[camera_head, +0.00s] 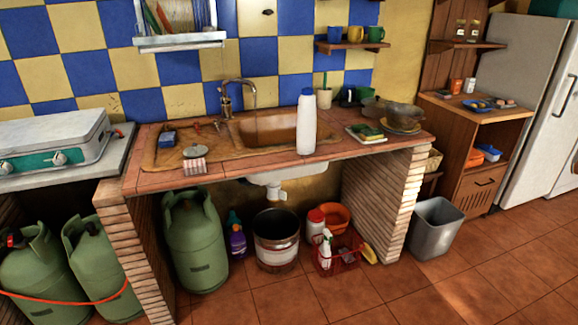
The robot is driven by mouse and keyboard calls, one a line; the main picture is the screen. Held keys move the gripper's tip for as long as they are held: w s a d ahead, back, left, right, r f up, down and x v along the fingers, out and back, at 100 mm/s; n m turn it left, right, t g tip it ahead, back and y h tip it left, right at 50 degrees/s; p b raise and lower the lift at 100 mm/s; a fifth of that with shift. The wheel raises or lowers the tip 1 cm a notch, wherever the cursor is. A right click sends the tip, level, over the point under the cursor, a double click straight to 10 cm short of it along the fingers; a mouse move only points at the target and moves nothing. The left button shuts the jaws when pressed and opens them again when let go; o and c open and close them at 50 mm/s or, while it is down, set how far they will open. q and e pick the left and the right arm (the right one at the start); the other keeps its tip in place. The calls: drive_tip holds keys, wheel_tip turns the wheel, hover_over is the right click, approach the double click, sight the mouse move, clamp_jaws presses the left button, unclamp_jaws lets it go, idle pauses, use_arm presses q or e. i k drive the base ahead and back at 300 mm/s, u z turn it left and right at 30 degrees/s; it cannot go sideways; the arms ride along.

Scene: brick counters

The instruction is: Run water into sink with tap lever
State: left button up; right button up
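The sink (272,140) is a brown basin set into the tiled counter, with a drainboard on its left. A metal tap (227,98) stands at the back of the sink, its curved spout reaching right over the basin. The tap's lever is too small to make out clearly, and I cannot tell whether water runs from the spout. Neither of my grippers is in view.
A tall white bottle (306,122) stands at the counter's front edge, hiding part of the basin's right side. Plates and a pot (397,117) sit at the right end. A bucket (277,240) and gas cylinders stand below.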

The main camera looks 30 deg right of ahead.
sight(224, 98)
drive_tip(key=z, duration=0.85)
drive_tip(key=i, duration=1.3)
drive_tip(key=u, duration=0.15)
drive_tip(key=k, duration=0.35)
drive_tip(key=u, duration=0.8)
drive_tip(key=i, duration=0.3)
drive_tip(key=z, duration=0.35)
